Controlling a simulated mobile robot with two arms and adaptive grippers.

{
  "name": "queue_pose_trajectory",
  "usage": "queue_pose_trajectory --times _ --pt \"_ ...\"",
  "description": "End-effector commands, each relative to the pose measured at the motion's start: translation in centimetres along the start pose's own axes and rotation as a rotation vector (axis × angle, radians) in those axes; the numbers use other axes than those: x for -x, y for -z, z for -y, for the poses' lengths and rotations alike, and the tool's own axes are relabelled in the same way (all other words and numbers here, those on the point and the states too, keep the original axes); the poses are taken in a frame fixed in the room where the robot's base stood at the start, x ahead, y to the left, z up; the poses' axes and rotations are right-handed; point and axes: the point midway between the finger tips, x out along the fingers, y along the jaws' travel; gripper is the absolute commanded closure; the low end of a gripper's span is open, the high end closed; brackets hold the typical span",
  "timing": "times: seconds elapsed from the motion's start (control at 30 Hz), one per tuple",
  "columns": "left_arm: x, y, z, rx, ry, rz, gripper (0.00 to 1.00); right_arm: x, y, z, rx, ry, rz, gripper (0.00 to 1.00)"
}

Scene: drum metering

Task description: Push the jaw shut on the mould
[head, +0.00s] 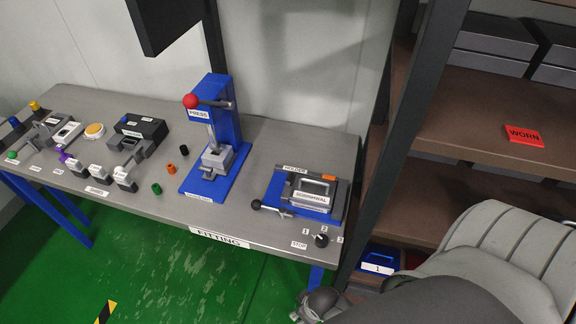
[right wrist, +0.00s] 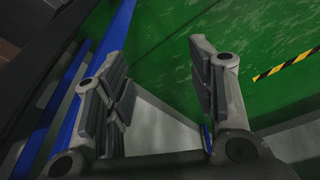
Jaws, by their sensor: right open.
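The blue holder (head: 273,193), with a label reading HOLDER, stands at the right end of the bench. A grey block with a handle and a white label, apparently the mould (head: 315,187), sits in it. A lever with a black ball (head: 256,204) sticks out at the holder's front left. The jaw cannot be told apart from the holder's grey parts, nor whether it touches the mould. My right gripper (head: 312,304) is low in front of the bench, below the holder and apart from it. In the right wrist view the right gripper (right wrist: 160,95) is open and empty. My left gripper is out of view.
A blue press (head: 222,120) with a red-balled lever stands left of the holder. A black knob (head: 321,240) marked with numbers and STOP is at the bench's front right corner. A brown shelf rack (head: 480,90) rises to the right. Green floor lies in front.

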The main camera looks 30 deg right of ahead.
Motion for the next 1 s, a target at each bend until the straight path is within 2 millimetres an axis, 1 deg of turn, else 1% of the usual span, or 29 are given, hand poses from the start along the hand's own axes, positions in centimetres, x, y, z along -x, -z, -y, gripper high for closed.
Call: queue_pose_trajectory --times 0.03,0.07,0.1,0.17,0.2,0.27,0.3,0.37,0.43,0.47,0.5,0.53,0.6,0.7,0.87,1.0 --pt "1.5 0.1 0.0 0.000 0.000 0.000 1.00 3.3 1.5 -0.1 -0.001 -0.001 -0.014 0.48" --pt "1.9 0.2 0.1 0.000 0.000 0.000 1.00 4.8 2.2 -0.2 -0.002 -0.002 -0.020 0.48" --pt "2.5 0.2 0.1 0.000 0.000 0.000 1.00 6.7 3.0 -0.2 -0.004 -0.003 -0.026 0.48" --pt "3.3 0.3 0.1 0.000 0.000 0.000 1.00 9.7 4.1 -0.4 -0.006 -0.004 -0.035 0.48" --pt "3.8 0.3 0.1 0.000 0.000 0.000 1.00 11.7 4.8 -0.5 -0.009 -0.005 -0.042 0.48" --pt "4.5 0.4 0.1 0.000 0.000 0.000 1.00 14.5 5.7 -0.6 -0.016 -0.007 -0.050 0.48" --pt "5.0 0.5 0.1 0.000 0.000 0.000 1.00 16.2 6.2 -0.8 -0.023 -0.009 -0.055 0.48" --pt "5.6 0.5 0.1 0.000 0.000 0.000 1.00 18.6 6.9 -1.0 -0.039 -0.011 -0.060 0.48" --pt "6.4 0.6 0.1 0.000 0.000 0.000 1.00 21.6 7.8 -1.3 -0.070 -0.015 -0.066 0.48" --pt "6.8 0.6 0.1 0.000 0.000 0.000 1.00 22.9 8.2 -1.5 -0.092 -0.017 -0.069 0.48" --pt "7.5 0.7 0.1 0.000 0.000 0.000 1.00 25.0 9.0 -1.9 -0.139 -0.021 -0.074 0.48" --pt "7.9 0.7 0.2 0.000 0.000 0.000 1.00 26.2 9.6 -2.3 -0.187 -0.025 -0.073 0.48" --pt "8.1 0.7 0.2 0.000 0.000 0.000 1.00 27.3 10.5 -3.2 -0.304 -0.033 -0.062 0.48" --pt "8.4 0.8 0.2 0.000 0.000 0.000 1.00 27.8 11.9 -4.4 -0.474 -0.046 -0.048 0.48" --pt "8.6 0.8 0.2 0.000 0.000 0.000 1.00 27.6 14.7 -6.6 -0.789 -0.072 -0.023 0.48" --pt "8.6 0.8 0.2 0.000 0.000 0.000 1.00 27.1 17.6 -8.9 -1.108 -0.101 -0.004 0.48"
